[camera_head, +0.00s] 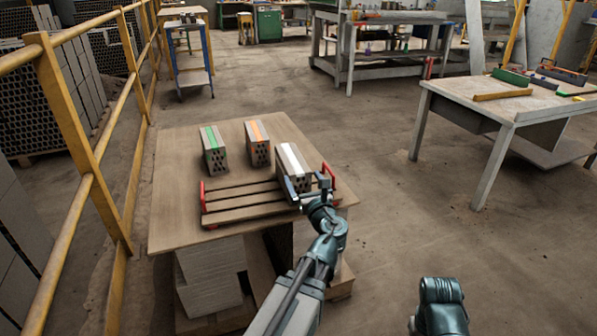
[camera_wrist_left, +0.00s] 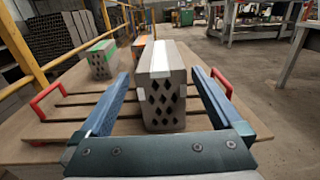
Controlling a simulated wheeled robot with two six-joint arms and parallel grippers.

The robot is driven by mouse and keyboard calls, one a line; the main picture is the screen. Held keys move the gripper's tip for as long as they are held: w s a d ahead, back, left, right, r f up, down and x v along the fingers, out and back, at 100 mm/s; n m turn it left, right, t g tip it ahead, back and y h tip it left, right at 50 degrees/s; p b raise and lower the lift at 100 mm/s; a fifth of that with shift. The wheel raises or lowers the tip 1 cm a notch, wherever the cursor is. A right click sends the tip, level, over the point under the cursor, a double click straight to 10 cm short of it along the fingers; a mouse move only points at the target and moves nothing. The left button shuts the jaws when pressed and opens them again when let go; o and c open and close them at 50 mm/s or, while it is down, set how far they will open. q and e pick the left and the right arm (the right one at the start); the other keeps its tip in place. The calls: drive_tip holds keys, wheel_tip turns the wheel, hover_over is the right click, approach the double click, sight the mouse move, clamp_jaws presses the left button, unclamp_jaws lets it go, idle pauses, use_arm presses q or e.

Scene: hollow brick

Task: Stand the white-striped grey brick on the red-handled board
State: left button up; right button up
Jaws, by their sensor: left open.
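The white-striped grey brick (camera_head: 292,160) stands upright on the right part of the red-handled board (camera_head: 245,211), a slatted wooden board with a red handle at each end. In the left wrist view the brick (camera_wrist_left: 162,98) shows its end face with dark diamond holes, and its base appears to rest on the slats. My left gripper (camera_head: 308,184) is open at the near end of the brick. Its two fingers are on either side of the brick, with visible gaps. My right gripper is out of view; only part of my right arm shows at the bottom right.
A green-striped brick (camera_head: 214,150) and an orange-striped brick (camera_head: 257,143) stand on the wooden table top (camera_head: 176,190) behind the board. A yellow railing (camera_head: 85,150) runs along the left. A workbench (camera_head: 470,100) with tools stands at the right, across open floor.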

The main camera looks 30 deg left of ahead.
use_arm(q)
drive_tip(key=shift+v, duration=1.05)
drive_tip(key=s+d+f+n+g+h, duration=0.35)
drive_tip(key=d+f+n, duration=0.25)
drive_tip(key=f+n, duration=0.2)
drive_tip(key=s+d+f+n+g+h, duration=0.2)
drive_tip(key=s+d+f+n+g, duration=0.2)
drive_tip(key=d+f+n, duration=0.25)
drive_tip(key=s+d+f+n+g+h, duration=0.2)
drive_tip(key=s+d+f+n+h, duration=0.1)
drive_tip(key=d, duration=0.5)
drive_tip(key=s+d+f+n+g+h, duration=0.3)
drive_tip(key=s+d+f+n, duration=0.1)
drive_tip(key=s+d, duration=0.4)
drive_tip(key=shift+s+f+n, duration=0.2)
drive_tip(key=shift+n, duration=0.55)
drive_tip(key=shift+r, duration=0.1)
